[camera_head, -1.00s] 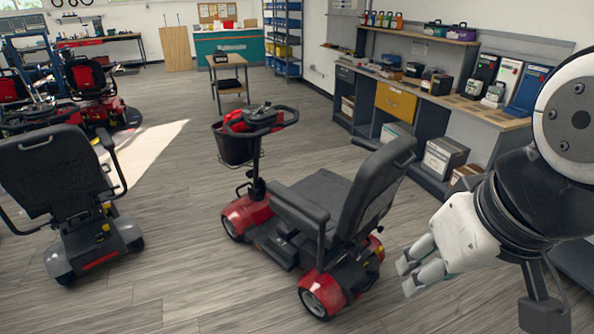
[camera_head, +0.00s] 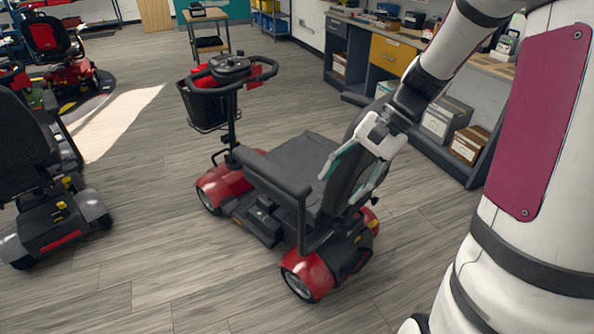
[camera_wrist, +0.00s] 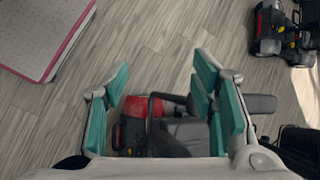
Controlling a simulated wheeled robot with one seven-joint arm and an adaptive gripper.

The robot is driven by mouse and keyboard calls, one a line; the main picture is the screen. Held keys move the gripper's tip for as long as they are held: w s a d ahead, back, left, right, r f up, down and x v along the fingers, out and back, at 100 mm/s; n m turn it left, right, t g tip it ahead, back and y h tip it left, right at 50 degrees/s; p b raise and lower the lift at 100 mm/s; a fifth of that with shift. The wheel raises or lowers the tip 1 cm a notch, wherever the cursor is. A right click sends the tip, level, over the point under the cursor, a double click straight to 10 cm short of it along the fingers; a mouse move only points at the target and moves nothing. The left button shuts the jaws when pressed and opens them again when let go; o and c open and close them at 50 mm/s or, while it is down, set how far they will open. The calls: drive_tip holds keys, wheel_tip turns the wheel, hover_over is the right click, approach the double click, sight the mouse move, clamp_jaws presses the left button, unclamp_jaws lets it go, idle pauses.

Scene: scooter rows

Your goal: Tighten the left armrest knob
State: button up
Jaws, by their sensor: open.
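The red scooter (camera_head: 222,186) stands in mid-floor, with its dark grey seat (camera_head: 297,158) and backrest. Its left armrest (camera_head: 270,172) is a long dark pad on a black post. I cannot make out the armrest knob in either view; it is too small or hidden. My gripper (camera_head: 353,172) is open with teal finger pads, in front of the backrest from this camera, and covers part of it. In the wrist view the open gripper (camera_wrist: 162,82) looks down over the scooter seat (camera_wrist: 188,130), with nothing between its fingers.
Another grey scooter (camera_head: 58,215) stands at the left edge, and a red one (camera_head: 70,75) is farther back. A workbench (camera_head: 398,50) with boxes below runs along the right wall. A small table (camera_head: 205,18) stands behind. Floor between the scooters is free.

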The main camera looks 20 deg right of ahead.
drive_tip(key=w+d+f+m+t+y+b, duration=0.2)
drive_tip(key=d+f+m+t+b, duration=0.25)
drive_tip(key=f, duration=0.65)
drive_tip(key=w+d+f+m+t+y+b, duration=0.1)
drive_tip(key=w+d+f+m+t+b, duration=0.15)
drive_tip(key=d+f+m, duration=0.6)
drive_tip(key=w+d+f+m+t+y+b, duration=0.1)
drive_tip(key=w+d+f+t+y+b, duration=0.25)
drive_tip(key=f, duration=0.95)
drive_tip(key=m+t+h+b, duration=0.4)
drive_tip(key=m+t+h, duration=0.2)
drive_tip(key=m, duration=0.1)
approach(347, 234)
drive_tip(key=shift+g, duration=0.25)
drive_tip(key=x, duration=0.2)
drive_tip(key=b+x, duration=0.1)
drive_tip(key=x, duration=0.2)
drive_tip(key=r+b+x, duration=0.1)
drive_tip(key=x, duration=0.2)
drive_tip(key=shift+w+a, duration=0.2)
drive_tip(key=shift+a, duration=0.05)
drive_tip(key=c, duration=1.1)
